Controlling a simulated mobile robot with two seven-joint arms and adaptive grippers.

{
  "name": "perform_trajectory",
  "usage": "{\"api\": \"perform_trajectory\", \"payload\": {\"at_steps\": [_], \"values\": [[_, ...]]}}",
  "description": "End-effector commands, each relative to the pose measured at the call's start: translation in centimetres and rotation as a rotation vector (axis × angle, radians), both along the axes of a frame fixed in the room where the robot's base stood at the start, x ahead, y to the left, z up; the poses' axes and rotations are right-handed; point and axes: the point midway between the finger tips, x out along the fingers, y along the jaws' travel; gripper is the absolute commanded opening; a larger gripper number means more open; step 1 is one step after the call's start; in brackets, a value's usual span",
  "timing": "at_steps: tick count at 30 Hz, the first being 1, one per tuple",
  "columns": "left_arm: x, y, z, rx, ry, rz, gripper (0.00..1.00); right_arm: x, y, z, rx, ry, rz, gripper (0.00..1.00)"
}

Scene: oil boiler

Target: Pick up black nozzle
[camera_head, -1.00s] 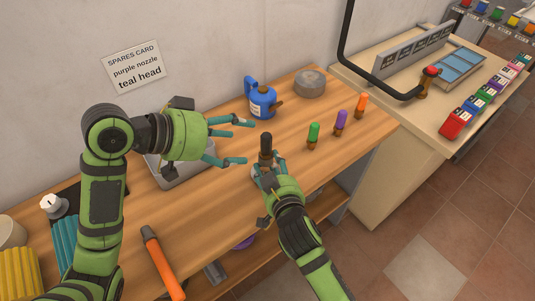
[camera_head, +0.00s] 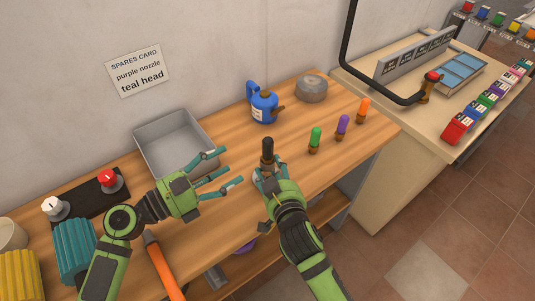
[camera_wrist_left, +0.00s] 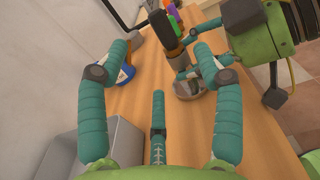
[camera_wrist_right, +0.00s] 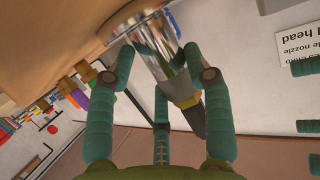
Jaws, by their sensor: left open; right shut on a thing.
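The black nozzle (camera_head: 267,146), with a brass-brown base, stands upright at the middle of the wooden bench's front. It also shows in the left wrist view (camera_wrist_left: 160,26) and the right wrist view (camera_wrist_right: 194,114). My right gripper (camera_head: 265,172) is shut on it low down, beside a shiny metal cylinder (camera_wrist_right: 160,55) that joins or sits below its base; the exact contact is partly hidden by the fingers. My left gripper (camera_head: 230,170) is open and empty, to the left of the nozzle and apart from it.
Green (camera_head: 315,139), purple (camera_head: 342,125) and orange (camera_head: 363,109) nozzles stand to the right. A blue oil can (camera_head: 263,107) and grey round tin (camera_head: 311,88) stand behind. A grey tray (camera_head: 160,128) lies at the back left. The spares card (camera_head: 140,72) hangs on the wall.

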Motion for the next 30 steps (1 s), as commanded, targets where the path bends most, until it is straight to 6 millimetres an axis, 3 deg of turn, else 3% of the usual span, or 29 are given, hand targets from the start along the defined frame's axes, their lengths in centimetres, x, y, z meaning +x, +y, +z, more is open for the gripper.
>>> {"api": "perform_trajectory", "payload": {"at_steps": [9, 17, 24, 30], "values": [[3.1, -4.3, 0.1, -0.009, 0.002, 0.001, 0.67, 0.0, 0.0, 0.0, 0.001, 0.000, 0.001, 0.15], [4.4, -5.9, 0.1, -0.006, 0.002, 0.001, 0.67, 0.0, 0.0, 0.0, 0.000, 0.000, 0.000, 0.15], [6.6, -8.6, -0.1, -0.005, 0.002, 0.000, 0.67, 0.0, 0.0, 0.0, 0.001, 0.000, 0.001, 0.15], [7.0, -9.2, -0.2, -0.003, 0.003, 0.000, 0.67, 0.0, 0.0, 0.0, 0.000, 0.000, 0.000, 0.15]]}}
